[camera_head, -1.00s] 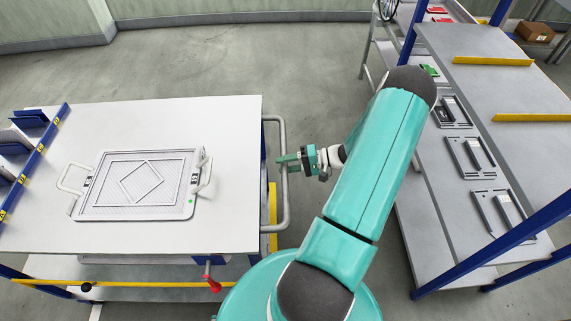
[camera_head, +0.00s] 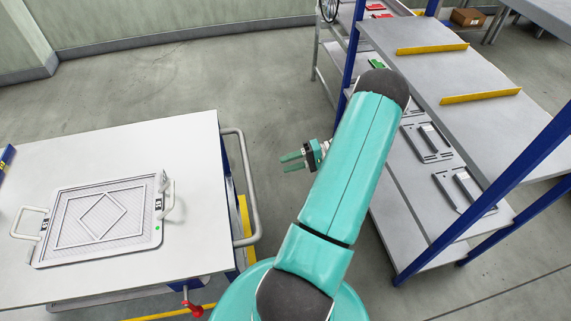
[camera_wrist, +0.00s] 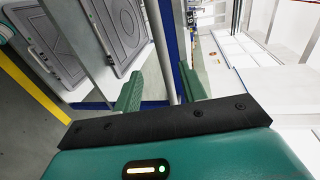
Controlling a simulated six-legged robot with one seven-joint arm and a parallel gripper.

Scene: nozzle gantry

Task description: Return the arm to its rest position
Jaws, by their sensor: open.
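My gripper (camera_head: 291,162) is open, and its two green fingers point left in the head view, over the floor between the white table and the shelf rack. My teal arm (camera_head: 347,165) runs up the middle of the head view with its elbow at the top, hiding part of the rack. In the wrist view the two green fingers (camera_wrist: 165,95) stand apart with nothing held between them. A table edge and blue post show behind them.
A white table (camera_head: 190,140) with a grey handled tray (camera_head: 155,240) stands at left. Its rail (camera_head: 248,200) is near my gripper. A shelf rack (camera_head: 440,75) with yellow strips and dark-framed parts (camera_head: 428,142) stands at right. Open floor (camera_head: 200,70) lies behind.

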